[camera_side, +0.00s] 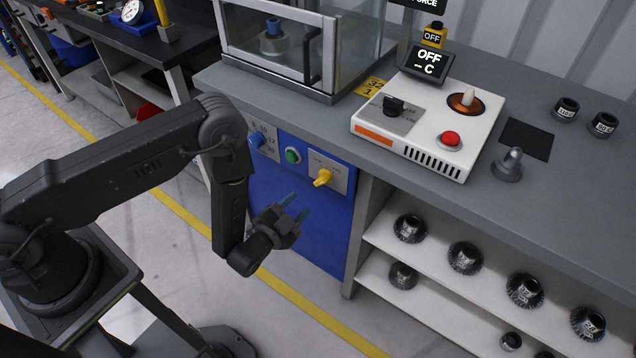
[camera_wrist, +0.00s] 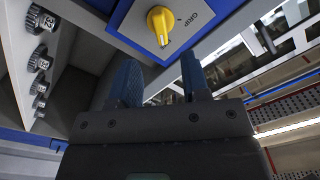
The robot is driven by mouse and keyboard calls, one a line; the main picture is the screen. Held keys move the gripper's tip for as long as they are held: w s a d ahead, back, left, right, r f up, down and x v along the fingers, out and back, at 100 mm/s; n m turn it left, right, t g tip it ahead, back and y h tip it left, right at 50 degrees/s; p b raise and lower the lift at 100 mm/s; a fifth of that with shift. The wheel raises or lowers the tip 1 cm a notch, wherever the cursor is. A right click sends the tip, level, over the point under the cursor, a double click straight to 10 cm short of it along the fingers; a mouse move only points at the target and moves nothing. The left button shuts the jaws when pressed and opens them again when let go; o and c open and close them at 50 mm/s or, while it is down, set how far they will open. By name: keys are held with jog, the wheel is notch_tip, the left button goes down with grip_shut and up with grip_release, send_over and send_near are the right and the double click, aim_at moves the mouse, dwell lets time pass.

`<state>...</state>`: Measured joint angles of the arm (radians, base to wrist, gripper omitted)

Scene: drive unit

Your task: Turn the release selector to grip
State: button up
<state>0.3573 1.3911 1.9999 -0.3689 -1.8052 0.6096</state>
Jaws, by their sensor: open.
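The release selector (camera_side: 322,177) is a yellow knob on a light plate on the blue front panel below the bench. In the wrist view the yellow selector (camera_wrist: 161,25) sits near the top, with the word GRIP (camera_wrist: 203,17) printed to its right. The other position's label cannot be read. My gripper (camera_side: 295,206) is in front of the panel, below and left of the selector, and apart from it. In the wrist view my gripper (camera_wrist: 162,62) shows two blue fingers spread apart with nothing between them.
A white control box (camera_side: 430,125) with a red button stands on the bench above. Shelves (camera_side: 385,232) with several black toothed parts lie to the right. The floor before the panel is clear.

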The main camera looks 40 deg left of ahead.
aim_at(318, 184)
jog(key=w, duration=0.9)
jog(key=shift+w, duration=0.15)
grip_shut()
